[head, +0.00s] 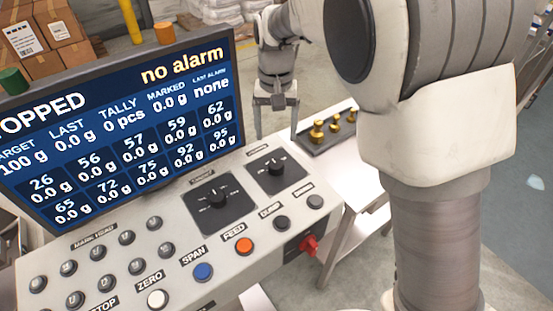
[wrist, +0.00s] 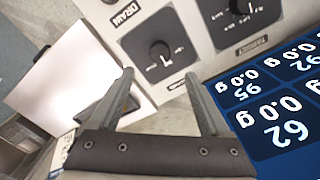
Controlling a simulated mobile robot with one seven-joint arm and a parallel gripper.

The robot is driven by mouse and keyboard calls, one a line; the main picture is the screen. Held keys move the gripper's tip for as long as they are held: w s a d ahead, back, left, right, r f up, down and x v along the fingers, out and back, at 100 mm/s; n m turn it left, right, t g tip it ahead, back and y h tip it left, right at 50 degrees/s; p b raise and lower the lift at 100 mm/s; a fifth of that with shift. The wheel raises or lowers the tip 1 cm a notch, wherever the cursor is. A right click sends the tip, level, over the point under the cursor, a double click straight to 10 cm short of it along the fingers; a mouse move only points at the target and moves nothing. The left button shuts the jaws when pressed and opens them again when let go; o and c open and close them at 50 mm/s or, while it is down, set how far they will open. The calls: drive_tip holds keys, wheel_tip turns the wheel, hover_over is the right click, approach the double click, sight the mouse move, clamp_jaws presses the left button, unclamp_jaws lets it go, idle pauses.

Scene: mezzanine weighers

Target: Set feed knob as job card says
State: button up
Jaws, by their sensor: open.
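Two black dials with pointers sit on the sloped console face. The left one (head: 216,196) carries a label that seems to read TARGET; it is partly seen in the wrist view (wrist: 243,8). The right dial (head: 274,165) has a label too small to read in the head view; it also shows in the wrist view (wrist: 163,57). I cannot tell from its label whether it is the feed knob. My gripper (head: 276,122) is open and empty, behind and above the right dial; in the wrist view its fingers (wrist: 160,76) point toward that dial, apart from it. No job card is recognisable.
The screen (head: 120,110) reads "no alarm" and stands left of my gripper. An orange button (head: 244,246) labelled FEED, a blue button (head: 203,271) and a red switch (head: 308,246) are on the console. A tray (head: 312,147) of brass weights lies on the side table.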

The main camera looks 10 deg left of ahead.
sight(276, 164)
wheel_tip(276, 164, down, 11)
drive_tip(key=shift+r, duration=0.2)
clamp_jaws()
idle(0.5)
